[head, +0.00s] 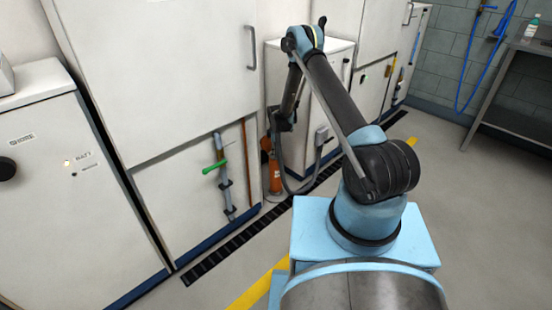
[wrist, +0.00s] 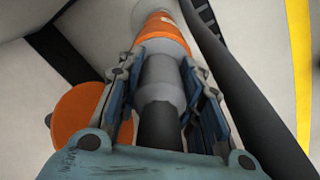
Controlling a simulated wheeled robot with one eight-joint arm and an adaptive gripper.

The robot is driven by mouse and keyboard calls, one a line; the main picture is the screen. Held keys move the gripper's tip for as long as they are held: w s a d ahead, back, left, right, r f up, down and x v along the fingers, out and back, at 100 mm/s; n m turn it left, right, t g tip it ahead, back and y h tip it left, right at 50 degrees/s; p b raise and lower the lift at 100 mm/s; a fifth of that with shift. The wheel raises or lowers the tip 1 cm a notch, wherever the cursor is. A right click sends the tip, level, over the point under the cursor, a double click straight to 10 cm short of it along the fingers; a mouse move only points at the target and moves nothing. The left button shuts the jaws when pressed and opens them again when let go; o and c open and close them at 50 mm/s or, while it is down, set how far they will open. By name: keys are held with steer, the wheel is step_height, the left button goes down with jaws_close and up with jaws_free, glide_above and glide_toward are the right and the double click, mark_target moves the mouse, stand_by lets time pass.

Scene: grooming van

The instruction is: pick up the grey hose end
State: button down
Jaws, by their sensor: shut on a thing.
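The grey hose end (wrist: 160,85) is a grey cylinder with a darker, narrower part towards the camera. It lies between the two fingers of my gripper (wrist: 164,68), which is shut on it. Beyond the fingers the grey piece meets an orange body with a pale band (wrist: 160,30). In the head view my gripper (head: 281,122) is low by the cabinet front, just above the orange body (head: 272,172). The hose end is too small and covered to make out there.
A dark hose (wrist: 235,95) runs close along the right of my gripper. An orange disc (wrist: 80,118) is at its left. White cabinets (head: 150,70) stand behind, with a green-handled pipe (head: 222,170) to the left. A floor grate (head: 235,240) runs along their base. Open floor lies right.

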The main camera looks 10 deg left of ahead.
stand_by(0.3)
steer(key=shift+r, duration=6.75)
